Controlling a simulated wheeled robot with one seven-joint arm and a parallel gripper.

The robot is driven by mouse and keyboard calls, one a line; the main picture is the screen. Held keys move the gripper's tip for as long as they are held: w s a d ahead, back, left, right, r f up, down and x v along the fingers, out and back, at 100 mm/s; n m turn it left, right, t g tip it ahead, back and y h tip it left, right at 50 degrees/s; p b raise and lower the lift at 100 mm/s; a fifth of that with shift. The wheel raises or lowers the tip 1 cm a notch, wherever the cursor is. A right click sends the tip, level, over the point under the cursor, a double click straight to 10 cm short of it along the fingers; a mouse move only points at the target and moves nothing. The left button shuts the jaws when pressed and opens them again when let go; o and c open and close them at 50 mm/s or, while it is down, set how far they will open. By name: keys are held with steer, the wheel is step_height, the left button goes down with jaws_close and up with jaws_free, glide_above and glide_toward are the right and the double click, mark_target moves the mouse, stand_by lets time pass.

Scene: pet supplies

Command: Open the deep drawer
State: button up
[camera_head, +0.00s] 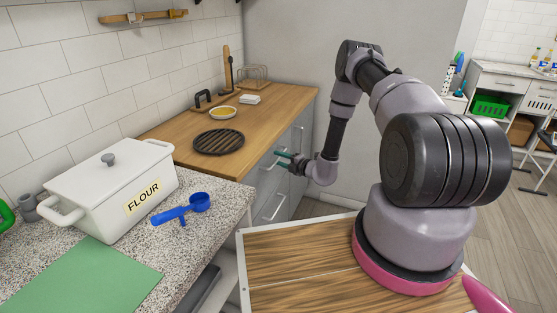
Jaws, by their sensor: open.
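A grey cabinet with drawer fronts stands under the wooden counter, at the middle of the head view. A lower drawer front (265,190) has a pale bar handle (272,208) and looks closed. Which front is the deep drawer is not certain. I cannot tell whether the fingers touch the front or a handle there. My wrist hides part of the fronts to the right.
A white flour box (110,190) and blue scoop (182,209) sit on the speckled counter at left. Floor (318,208) shows beside the cabinet.

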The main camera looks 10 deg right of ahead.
steer(key=shift+w+a+f, duration=0.1)
steer(key=shift+w+a, duration=0.2)
steer(key=shift+w, duration=0.2)
jaws_close()
stand_by(1.2)
